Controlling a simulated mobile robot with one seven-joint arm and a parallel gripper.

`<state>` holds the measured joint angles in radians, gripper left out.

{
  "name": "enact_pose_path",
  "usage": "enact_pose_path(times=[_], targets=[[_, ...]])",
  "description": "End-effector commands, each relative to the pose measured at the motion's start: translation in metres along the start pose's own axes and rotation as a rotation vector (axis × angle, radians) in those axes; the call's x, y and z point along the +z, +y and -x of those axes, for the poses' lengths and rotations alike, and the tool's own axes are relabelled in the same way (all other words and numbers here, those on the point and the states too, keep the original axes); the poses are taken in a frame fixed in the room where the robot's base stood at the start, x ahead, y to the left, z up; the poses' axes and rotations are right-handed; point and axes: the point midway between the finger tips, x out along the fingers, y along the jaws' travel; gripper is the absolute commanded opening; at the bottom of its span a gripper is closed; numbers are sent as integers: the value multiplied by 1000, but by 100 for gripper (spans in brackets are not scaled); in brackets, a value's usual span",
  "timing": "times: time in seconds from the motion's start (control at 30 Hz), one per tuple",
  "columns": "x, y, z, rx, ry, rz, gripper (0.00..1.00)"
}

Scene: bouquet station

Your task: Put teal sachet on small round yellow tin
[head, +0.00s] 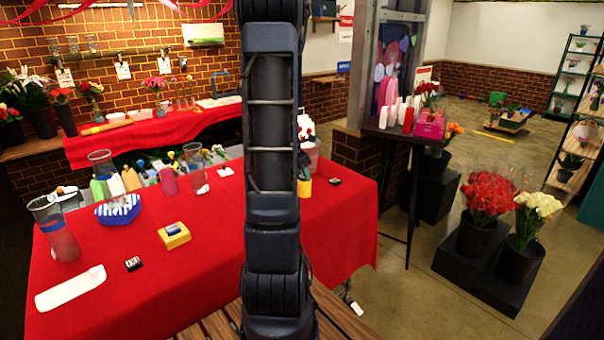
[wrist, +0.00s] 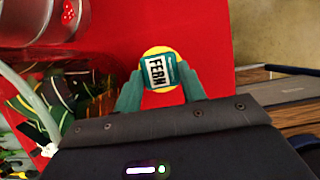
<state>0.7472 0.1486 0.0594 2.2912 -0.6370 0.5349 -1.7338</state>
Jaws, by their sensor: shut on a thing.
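A teal sachet (wrist: 158,72) with a white label reading FERN is between the two fingers of my gripper (wrist: 160,70) in the wrist view. The fingers are shut on its sides. The small round yellow tin (wrist: 154,50) shows behind the sachet, its yellow edge visible above and below it. The sachet covers most of the tin, and I cannot tell whether they touch. A yellow round-sided thing (head: 305,188) shows at the arm's right edge, partly hidden.
Flowers and a clear vase (wrist: 75,20) are left in the wrist view.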

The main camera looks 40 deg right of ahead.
Motion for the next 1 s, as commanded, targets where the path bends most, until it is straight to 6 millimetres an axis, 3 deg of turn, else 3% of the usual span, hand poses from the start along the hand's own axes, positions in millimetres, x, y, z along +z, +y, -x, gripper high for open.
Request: enact_pose_path(times=[0.13,0.17,0.27,0.67,1.0], targets=[[-1,0,-2,0,0,0,20],[-1,0,-3,0,0,0,42],[-1,0,-2,0,0,-1,62],[1,0,3,0,-1,0,62],[1,0,53,3,-3,-2,62]])
